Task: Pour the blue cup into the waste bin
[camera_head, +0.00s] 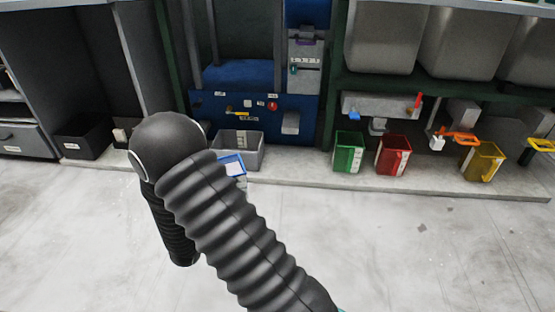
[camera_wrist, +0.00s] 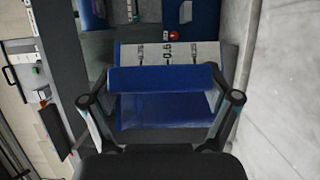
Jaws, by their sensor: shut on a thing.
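The blue cup (camera_wrist: 165,112) fills the middle of the wrist view, with a white scale strip along its far side. My gripper (camera_wrist: 162,78) is shut on it, with one finger on each side of its blue handle bar. In the head view the blue cup (camera_head: 231,164) shows just right of my arm, in front of a grey open bin (camera_head: 254,160) on the low ledge below the blue press. My arm hides my gripper and part of the cup there. I cannot tell which bin is the waste bin, nor what the cup contains.
A black bin (camera_head: 84,142) stands at the left. Green (camera_head: 348,151), red (camera_head: 393,155) and yellow (camera_head: 481,161) cups stand on the ledge at right under large grey hoppers (camera_head: 465,45). The blue press (camera_head: 250,110) rises behind the grey bin. The floor in front is clear.

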